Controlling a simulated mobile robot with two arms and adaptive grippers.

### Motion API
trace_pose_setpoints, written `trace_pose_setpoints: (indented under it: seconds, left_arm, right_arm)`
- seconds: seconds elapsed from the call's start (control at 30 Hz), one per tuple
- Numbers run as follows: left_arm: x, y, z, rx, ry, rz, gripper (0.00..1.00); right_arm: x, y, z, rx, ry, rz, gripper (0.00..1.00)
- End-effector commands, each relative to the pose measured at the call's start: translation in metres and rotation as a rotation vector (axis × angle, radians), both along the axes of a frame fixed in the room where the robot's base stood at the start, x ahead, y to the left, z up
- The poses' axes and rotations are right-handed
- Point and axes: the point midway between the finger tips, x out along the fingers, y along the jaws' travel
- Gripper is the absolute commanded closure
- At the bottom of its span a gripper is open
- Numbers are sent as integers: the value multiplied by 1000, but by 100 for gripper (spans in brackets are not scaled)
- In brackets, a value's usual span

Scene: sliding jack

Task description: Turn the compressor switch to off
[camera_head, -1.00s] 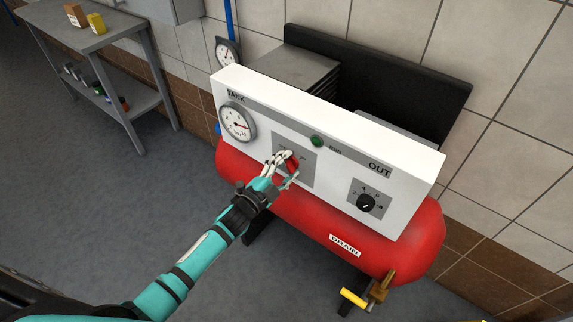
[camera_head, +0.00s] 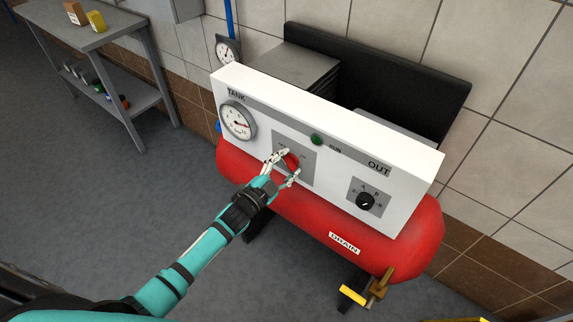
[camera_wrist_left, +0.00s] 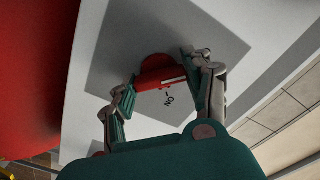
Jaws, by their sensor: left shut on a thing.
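The compressor switch is a red knob (camera_head: 292,161) on a grey square plate (camera_head: 308,165) in the middle of the white panel. In the left wrist view the red knob (camera_wrist_left: 155,67) shows a pale line along its edge, and an "ON" label (camera_wrist_left: 169,100) sits close to it on the plate. I cannot tell exactly where the knob points. My left gripper (camera_head: 290,164) is shut on the knob, one finger on each side, as the left wrist view also shows (camera_wrist_left: 160,76). The fingers hide part of the plate's markings. My right gripper is not in view.
The panel (camera_head: 408,158) also carries a tank gauge (camera_head: 238,122), a green run light (camera_head: 317,140) and a black outlet knob (camera_head: 366,201). Below is the red tank (camera_head: 300,213) with a yellow drain handle (camera_head: 352,296). A grey bench (camera_head: 90,38) stands at left; floor between is clear.

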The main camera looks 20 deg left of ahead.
Motion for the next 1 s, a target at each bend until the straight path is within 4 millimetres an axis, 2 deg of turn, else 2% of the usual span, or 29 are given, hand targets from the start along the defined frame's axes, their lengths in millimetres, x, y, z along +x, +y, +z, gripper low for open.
trace_pose_setpoints:
  seconds: [0.03,0.2,0.47,0.57,0.67,1.0]
  left_arm:
    - [-1,0,-2,-3,5,1,45]
    - [-1,0,-1,-2,4,0,24]
    - [-1,0,-1,0,2,0,24]
    - [-7,3,-1,0,2,1,24]
    - [-21,8,-2,1,3,1,24]
    - [-88,32,-2,1,5,1,24]
  right_arm:
    - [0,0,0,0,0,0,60]
    - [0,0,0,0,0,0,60]
    - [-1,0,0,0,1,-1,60]
    - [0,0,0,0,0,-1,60]
    - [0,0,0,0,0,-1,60]
    - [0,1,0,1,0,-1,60]
